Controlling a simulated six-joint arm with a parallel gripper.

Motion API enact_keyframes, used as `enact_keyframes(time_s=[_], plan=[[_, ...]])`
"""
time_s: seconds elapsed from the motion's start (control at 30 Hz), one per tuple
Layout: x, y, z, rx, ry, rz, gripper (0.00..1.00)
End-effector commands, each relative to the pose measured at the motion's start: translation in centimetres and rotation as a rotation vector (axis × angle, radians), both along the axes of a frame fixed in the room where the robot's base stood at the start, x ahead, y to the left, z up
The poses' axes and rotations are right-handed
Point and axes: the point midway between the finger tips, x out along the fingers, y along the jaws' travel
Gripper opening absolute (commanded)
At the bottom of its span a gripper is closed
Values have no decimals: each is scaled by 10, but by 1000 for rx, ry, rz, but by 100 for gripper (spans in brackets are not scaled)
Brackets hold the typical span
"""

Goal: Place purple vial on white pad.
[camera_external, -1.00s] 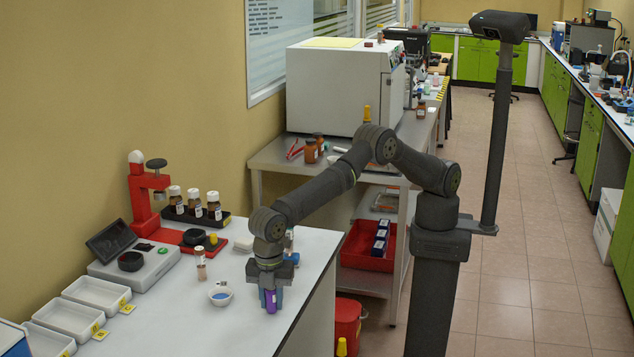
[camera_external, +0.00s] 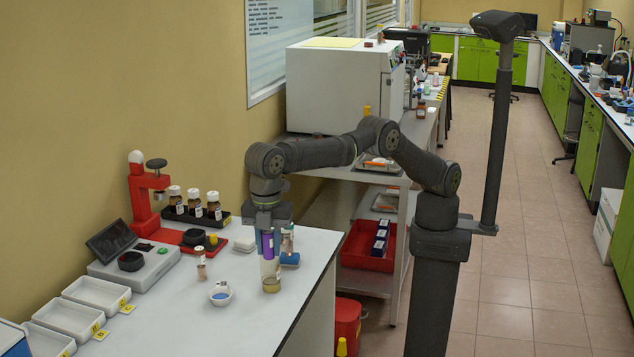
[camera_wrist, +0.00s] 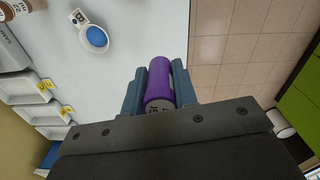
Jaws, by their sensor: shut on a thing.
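The purple vial (camera_external: 268,246) is held upright between the blue fingers of my gripper (camera_external: 267,238), above the right part of the white bench. It also shows in the wrist view (camera_wrist: 160,80), with a finger on each side. A flat white piece (camera_external: 244,245), which looks like the white pad, lies on the bench to the left of my gripper, beside the red base. The pad is not clear in the wrist view.
A clear vial with a yellowish bottom (camera_external: 270,276) shows just below the purple vial. A small bowl with blue contents (camera_external: 221,294) and another vial (camera_external: 201,264) stand to the left. A vial (camera_external: 287,238) and a blue object (camera_external: 290,260) are close on the right.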

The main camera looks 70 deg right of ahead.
Motion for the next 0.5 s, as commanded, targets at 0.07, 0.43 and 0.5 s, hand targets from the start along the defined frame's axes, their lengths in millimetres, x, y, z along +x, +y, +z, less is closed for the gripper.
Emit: enact_keyframes(time_s=[0.07,0.43,0.5], plan=[[0,0,13,2,-1,0,4],[29,-23,35,-1,0,-4,4],[41,-34,36,-1,1,-3,4]])
